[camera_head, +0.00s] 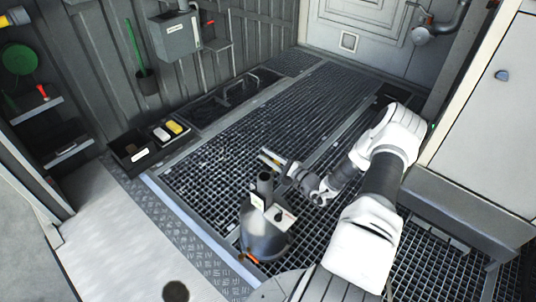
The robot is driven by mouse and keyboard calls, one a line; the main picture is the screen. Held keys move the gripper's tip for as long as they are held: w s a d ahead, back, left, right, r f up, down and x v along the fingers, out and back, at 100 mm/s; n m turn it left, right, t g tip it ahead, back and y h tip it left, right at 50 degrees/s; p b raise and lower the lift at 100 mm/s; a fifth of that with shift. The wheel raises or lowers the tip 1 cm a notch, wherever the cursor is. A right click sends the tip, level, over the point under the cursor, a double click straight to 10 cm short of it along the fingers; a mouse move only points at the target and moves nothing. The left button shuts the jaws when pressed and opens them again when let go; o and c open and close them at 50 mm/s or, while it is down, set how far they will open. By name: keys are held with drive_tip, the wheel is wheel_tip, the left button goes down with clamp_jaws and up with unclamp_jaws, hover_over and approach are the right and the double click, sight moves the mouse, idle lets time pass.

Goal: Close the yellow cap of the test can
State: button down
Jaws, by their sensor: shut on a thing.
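The test can (262,238) is a grey metal can with a broad rounded body and a narrow upright neck (264,184). It stands on the floor grating, left of my arm, with white labels on its shoulder. My gripper (273,161) is just above and right of the neck, reaching in from the right. It is shut on a small part with a yellowish edge, which appears to be the yellow cap (268,164). The cap is small and partly covered by the fingers. I cannot tell whether it touches the neck.
A black tray (131,163) and a tray with a white and a yellow item (168,145) lie at the left wall. A grey cabinet (465,207) stands at the right. The grating (215,150) behind the can is clear.

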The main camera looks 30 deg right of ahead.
drive_tip(key=s+a+f+n, duration=0.2)
drive_tip(key=a+f+n, duration=0.4)
drive_tip(key=f+n, duration=0.3)
drive_tip(key=shift+s+a+f+n+b, duration=0.2)
drive_tip(key=shift+s+n+b, duration=0.15)
drive_tip(key=shift+n, duration=1.65)
drive_tip(key=shift+d, duration=0.1)
drive_tip(key=c, duration=1.2)
unclamp_jaws()
drive_tip(key=shift+o, duration=1.4)
drive_tip(key=shift+f+y, duration=0.1)
drive_tip(key=shift+y, duration=0.2)
